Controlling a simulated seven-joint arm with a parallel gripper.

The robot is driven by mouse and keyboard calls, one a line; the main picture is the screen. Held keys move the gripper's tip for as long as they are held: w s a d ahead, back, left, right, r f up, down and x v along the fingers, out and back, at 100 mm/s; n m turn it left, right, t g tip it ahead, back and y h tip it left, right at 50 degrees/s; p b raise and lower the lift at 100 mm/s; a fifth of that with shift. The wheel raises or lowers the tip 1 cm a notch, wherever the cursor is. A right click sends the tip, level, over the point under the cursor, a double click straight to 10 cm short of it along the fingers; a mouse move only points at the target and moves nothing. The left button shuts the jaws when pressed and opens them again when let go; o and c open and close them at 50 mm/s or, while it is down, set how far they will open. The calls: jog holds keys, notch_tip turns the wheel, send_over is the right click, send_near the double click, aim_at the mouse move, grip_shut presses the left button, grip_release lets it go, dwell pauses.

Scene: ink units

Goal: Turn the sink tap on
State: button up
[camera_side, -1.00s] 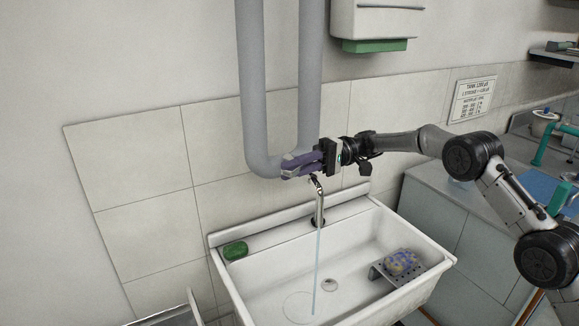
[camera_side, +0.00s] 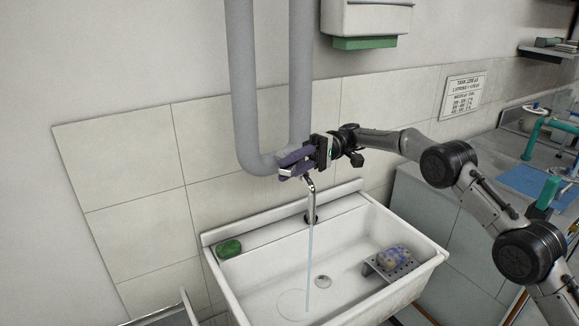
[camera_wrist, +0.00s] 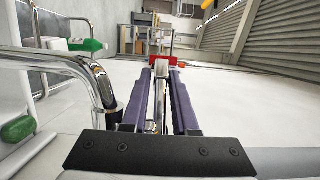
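The chrome tap (camera_side: 312,197) stands at the back of the white sink (camera_side: 345,205), and a thin stream of water (camera_side: 309,265) runs from its spout into the basin. My gripper (camera_side: 287,168) is just above the tap top, its purple fingers pointing left in the side view. In the wrist view the fingers of my gripper (camera_wrist: 162,75) lie on both sides of a narrow pale metal part (camera_wrist: 161,70), likely the tap lever. I cannot tell whether they press on it. The chrome spout (camera_wrist: 97,75) curves past at the left there.
A grey wall pipe (camera_side: 244,100) bends close behind my gripper. A green soap (camera_side: 229,248) lies on the sink's left ledge, and a patterned sponge (camera_side: 393,258) sits on a metal rack (camera_side: 408,269) at the right. A wall dispenser (camera_side: 366,20) hangs above.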

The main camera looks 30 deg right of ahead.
aim_at(300, 162)
jog(key=shift+v, duration=3.7)
